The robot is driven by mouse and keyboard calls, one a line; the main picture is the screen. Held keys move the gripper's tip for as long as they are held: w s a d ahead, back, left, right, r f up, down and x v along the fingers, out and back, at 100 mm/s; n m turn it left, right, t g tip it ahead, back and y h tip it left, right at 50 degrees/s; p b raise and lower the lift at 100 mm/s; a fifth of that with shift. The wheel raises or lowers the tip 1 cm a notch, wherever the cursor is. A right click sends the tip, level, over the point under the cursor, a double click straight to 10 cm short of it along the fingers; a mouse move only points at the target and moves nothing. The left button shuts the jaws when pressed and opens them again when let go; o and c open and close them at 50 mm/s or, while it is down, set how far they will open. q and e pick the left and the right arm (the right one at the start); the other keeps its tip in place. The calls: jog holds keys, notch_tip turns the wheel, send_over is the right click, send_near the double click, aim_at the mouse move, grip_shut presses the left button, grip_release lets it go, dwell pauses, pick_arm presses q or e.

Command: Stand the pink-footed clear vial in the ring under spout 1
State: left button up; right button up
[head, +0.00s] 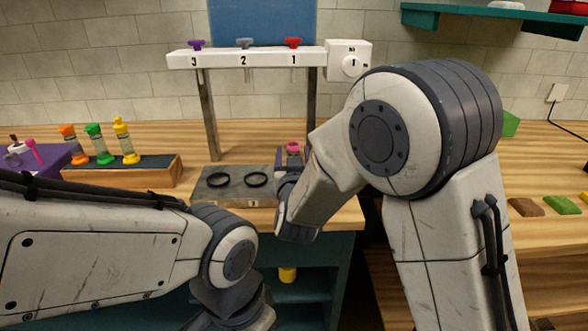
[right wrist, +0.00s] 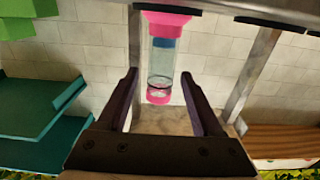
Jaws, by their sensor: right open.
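The clear vial (right wrist: 160,68) stands upright on its wide pink foot (right wrist: 165,20) in the right wrist view, which appears upside down. A blue band shows just above the foot, and a pink collar is at the other end. In the head view its pink top (head: 293,147) shows under spout 1 (head: 293,60); the lower part and its ring are hidden by my right gripper. My right gripper (right wrist: 160,76) is open, with a finger on each side of the vial and gaps between. It also shows in the head view (head: 288,163). My left gripper's fingers are not visible.
The grey station base (head: 222,197) has two empty black rings (head: 256,180) under spouts 2 and 3. Vials with orange, green and yellow parts stand on a dark-topped rack (head: 155,163) at left. A purple block (head: 42,158) is farther left.

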jog(key=s, duration=0.8)
jog(key=shift+s, duration=0.25)
